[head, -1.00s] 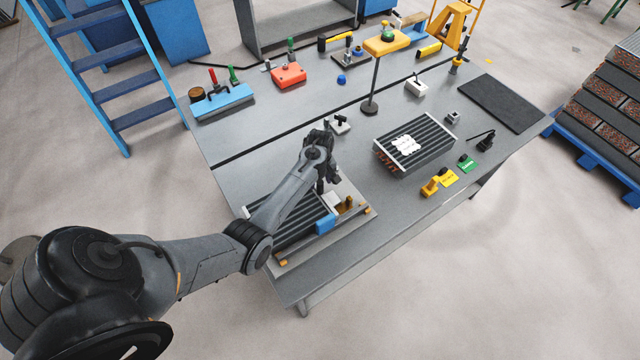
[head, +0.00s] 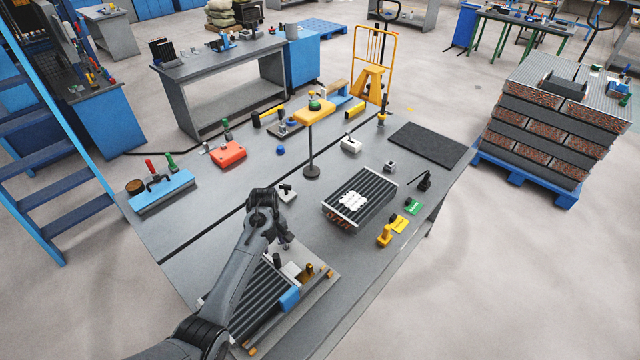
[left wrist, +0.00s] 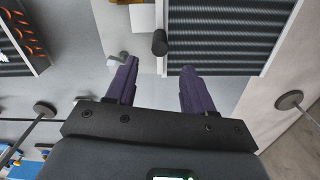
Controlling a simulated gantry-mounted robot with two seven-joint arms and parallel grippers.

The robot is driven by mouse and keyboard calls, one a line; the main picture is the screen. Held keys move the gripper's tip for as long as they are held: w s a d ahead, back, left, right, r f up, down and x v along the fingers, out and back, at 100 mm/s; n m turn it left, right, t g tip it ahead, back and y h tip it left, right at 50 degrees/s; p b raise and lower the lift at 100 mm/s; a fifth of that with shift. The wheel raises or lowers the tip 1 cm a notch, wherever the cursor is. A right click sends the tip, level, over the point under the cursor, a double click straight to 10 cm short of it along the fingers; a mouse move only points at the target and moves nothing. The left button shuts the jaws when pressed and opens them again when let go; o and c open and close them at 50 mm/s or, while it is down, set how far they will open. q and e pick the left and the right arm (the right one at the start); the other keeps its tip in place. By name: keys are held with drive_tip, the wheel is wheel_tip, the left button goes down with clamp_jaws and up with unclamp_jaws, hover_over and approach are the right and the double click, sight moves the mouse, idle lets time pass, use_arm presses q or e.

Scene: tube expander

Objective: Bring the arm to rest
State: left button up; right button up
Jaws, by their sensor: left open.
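My left arm comes in from the lower left in the head view. Its gripper (head: 284,236) hangs above the near fixture plate, beside the black finned block (head: 250,301) there. In the left wrist view the left gripper (left wrist: 156,78) shows two dark purple fingers set wide apart with nothing held between them. The finned block (left wrist: 225,40) lies beyond the fingers in that view, with a dark round knob (left wrist: 160,42) near it. My right gripper is not in view.
A second finned block (head: 360,200) with white pieces on top stands mid-table. A yellow-topped stand (head: 311,150), a red block (head: 228,153) and a blue fixture (head: 161,192) stand farther back. A black mat (head: 427,144) lies at the right. Bare table (head: 350,265) shows at the front right.

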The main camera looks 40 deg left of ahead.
use_arm(q)
drive_tip(key=shift+s+d+m, duration=0.25)
drive_tip(key=shift+s+m, duration=0.05)
drive_tip(key=shift+s, duration=0.1)
drive_tip(key=s+d+r+m+t+p, duration=0.1)
drive_tip(key=s+d+r+m+p, duration=0.1)
drive_tip(key=s+d+r+m, duration=0.3)
drive_tip(key=s+d+r+m+t+p, duration=0.2)
drive_tip(key=s+d+r+m, duration=0.3)
drive_tip(key=s+d+m, duration=0.6)
drive_tip(key=s+d, duration=0.7)
drive_tip(key=d, duration=0.1)
drive_tip(key=shift+s+r+t+p, duration=0.2)
drive_tip(key=shift+s+t+p, duration=0.05)
drive_tip(key=shift+t+p, duration=0.1)
